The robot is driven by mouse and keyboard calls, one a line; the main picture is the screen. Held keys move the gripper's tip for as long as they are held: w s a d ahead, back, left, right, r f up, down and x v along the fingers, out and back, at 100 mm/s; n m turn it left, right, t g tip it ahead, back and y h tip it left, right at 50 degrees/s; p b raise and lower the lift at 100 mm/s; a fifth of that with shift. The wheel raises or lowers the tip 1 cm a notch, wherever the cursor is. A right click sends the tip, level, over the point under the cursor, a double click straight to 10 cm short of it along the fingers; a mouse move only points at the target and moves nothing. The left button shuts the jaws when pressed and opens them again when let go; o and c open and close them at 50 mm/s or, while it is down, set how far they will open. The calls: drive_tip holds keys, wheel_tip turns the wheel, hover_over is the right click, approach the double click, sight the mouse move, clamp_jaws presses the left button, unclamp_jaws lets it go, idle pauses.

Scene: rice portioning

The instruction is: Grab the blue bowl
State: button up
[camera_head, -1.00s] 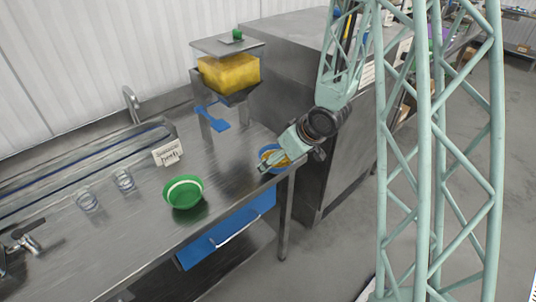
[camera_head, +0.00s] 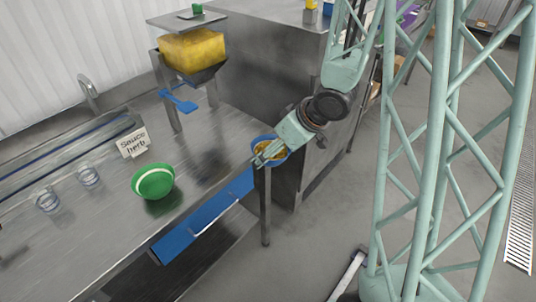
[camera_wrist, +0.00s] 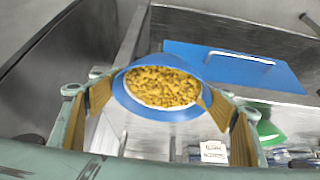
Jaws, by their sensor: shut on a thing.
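The blue bowl (camera_head: 283,153) is at the right end of the steel counter in the head view, partly hidden by my gripper (camera_head: 262,157). In the wrist view the blue bowl (camera_wrist: 192,72) holds yellow grains and sits between the fingers of my gripper (camera_wrist: 155,104). The gripper is shut on the bowl. The bowl looks roughly upright. I cannot tell whether it touches the counter.
A green bowl (camera_head: 153,181) stands on the counter (camera_head: 205,150) to the left. A dispenser with yellow contents (camera_head: 192,52) stands at the back. A blue drawer (camera_head: 205,217) is below.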

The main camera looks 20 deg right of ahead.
drive_tip(key=shift+s+d+b, duration=0.2)
drive_tip(key=shift+s+b, duration=0.2)
drive_tip(key=shift+b, duration=0.15)
idle(0.6)
